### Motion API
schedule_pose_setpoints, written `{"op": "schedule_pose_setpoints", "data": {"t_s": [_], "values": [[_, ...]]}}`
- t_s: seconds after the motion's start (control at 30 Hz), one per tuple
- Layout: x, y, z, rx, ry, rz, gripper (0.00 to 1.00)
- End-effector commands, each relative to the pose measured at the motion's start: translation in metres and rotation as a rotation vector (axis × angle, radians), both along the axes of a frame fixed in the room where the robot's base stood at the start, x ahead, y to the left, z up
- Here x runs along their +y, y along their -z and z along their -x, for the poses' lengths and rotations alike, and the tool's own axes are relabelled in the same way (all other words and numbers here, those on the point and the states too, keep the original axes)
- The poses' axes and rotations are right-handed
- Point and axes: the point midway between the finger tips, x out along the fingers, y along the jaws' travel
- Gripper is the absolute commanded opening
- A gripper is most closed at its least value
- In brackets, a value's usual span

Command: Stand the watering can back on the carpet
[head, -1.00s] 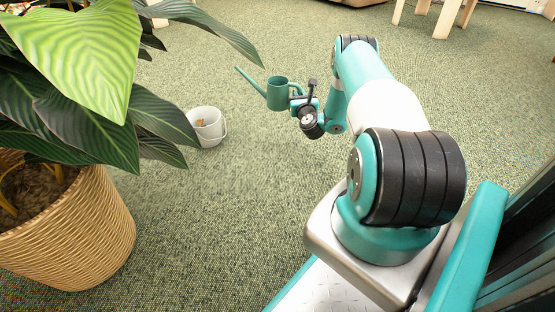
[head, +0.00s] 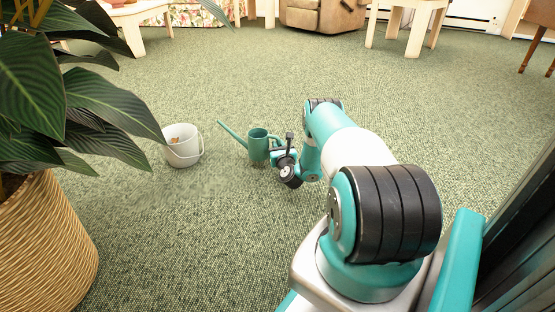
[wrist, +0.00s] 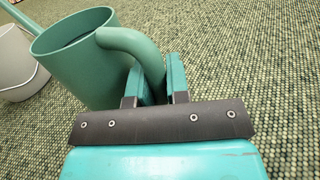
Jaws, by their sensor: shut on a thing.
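The teal watering can (head: 258,145) is upright, its long spout pointing to the upper left in the head view. My gripper (head: 279,152) is shut on its handle, at the can's right side. In the wrist view the can (wrist: 88,68) shows its open top, and the handle (wrist: 140,50) curves down between the two fingers of my gripper (wrist: 155,88). The can is at or just above the green carpet (head: 240,220); I cannot tell whether its base touches.
A white bucket (head: 182,148) stands left of the can, near the spout tip. A big leafy plant in a woven pot (head: 45,250) fills the left edge. Light wooden furniture and a brown armchair (head: 322,14) are at the back. Carpet in front is free.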

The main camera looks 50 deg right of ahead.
Motion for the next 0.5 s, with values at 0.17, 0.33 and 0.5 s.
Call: {"op": "schedule_pose_setpoints", "data": {"t_s": [0.17, 0.33, 0.5], "values": [[0.000, 0.034, 0.000, -0.001, 0.000, 0.000, 0.00], [0.000, 0.035, 0.000, -0.002, 0.000, 0.000, 0.00], [0.000, 0.035, 0.000, -0.001, 0.000, 0.000, 0.00]]}}
